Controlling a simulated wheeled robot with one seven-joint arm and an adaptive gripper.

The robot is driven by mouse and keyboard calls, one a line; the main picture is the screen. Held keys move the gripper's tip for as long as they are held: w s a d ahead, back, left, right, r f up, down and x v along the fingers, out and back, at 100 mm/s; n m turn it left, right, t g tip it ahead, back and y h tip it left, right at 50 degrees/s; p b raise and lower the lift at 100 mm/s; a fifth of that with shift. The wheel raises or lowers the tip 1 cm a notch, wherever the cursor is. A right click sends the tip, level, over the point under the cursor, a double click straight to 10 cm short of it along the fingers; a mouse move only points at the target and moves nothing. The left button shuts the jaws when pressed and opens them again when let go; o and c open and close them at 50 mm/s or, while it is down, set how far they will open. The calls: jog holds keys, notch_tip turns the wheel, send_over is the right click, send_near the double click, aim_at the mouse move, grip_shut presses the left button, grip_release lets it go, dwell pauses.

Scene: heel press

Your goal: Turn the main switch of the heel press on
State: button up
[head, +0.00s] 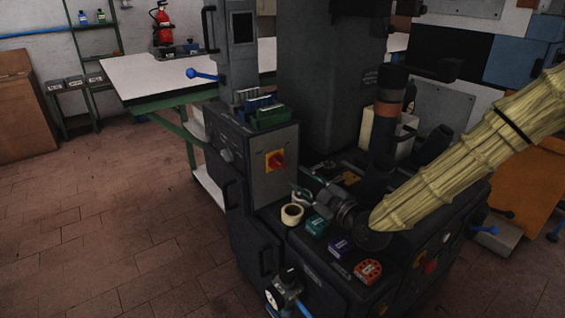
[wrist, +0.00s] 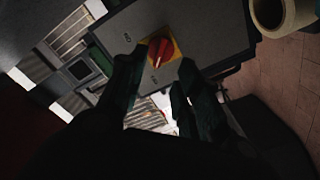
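The main switch (head: 275,160) is a red rotary knob on a yellow square plate, on the grey front panel of the heel press. It also shows in the wrist view (wrist: 160,50), just beyond my fingertips. My gripper (head: 306,190) is in front of the panel, a little right of and below the switch in the head view. In the wrist view my gripper (wrist: 158,78) has its two dark fingers apart, with nothing between them. The knob appears ahead of the gap, and I see no clear contact. The knob's exact angle is too small to tell.
A tape roll (head: 292,214) and several small boxes, including a red one (head: 368,271), lie on the press ledge below my arm. Green and blue boxes (head: 272,115) sit on top of the switch cabinet. The tiled floor (head: 120,230) on the left is clear.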

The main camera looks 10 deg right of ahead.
aim_at(281, 165)
jog(key=b+x, duration=0.1)
jog(key=x, duration=0.9)
jog(key=shift+a, duration=0.2)
grip_shut()
